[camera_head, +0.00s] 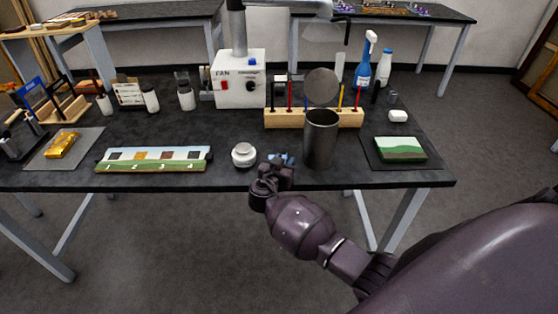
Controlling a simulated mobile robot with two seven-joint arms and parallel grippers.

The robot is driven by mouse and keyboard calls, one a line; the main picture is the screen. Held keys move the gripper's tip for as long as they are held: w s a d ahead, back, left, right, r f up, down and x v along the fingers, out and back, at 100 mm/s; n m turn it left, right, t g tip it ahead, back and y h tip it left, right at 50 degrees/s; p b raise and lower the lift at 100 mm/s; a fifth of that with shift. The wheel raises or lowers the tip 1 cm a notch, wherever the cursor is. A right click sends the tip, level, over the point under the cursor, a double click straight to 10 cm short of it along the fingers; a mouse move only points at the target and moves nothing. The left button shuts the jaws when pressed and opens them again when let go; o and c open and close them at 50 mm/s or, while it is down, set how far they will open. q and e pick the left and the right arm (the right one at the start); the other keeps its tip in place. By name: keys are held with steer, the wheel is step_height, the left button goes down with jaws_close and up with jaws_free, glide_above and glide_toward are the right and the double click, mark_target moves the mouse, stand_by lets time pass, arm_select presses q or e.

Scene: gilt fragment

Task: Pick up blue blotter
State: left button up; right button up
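A small blue item (289,159), which looks like the blue blotter, shows at the front edge of the dark table (225,181), just left of a tall grey metal cylinder. My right gripper (278,166) is at this item, reaching in from the lower right. The gripper hides most of the item, and its fingers are too small and dark to tell whether they are closed on it. My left gripper is not in view.
The metal cylinder (320,140) stands close to the right of my gripper. A white round jar (244,155) stands close to the left. A numbered strip (150,167) lies farther left. A green-and-white block (400,149) rests at right. A wooden rack (284,119) stands behind.

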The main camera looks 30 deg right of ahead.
steer(key=shift+w+d, duration=0.15)
steer(key=shift+d, duration=0.1)
steer(key=shift+c, duration=0.3)
jaws_close()
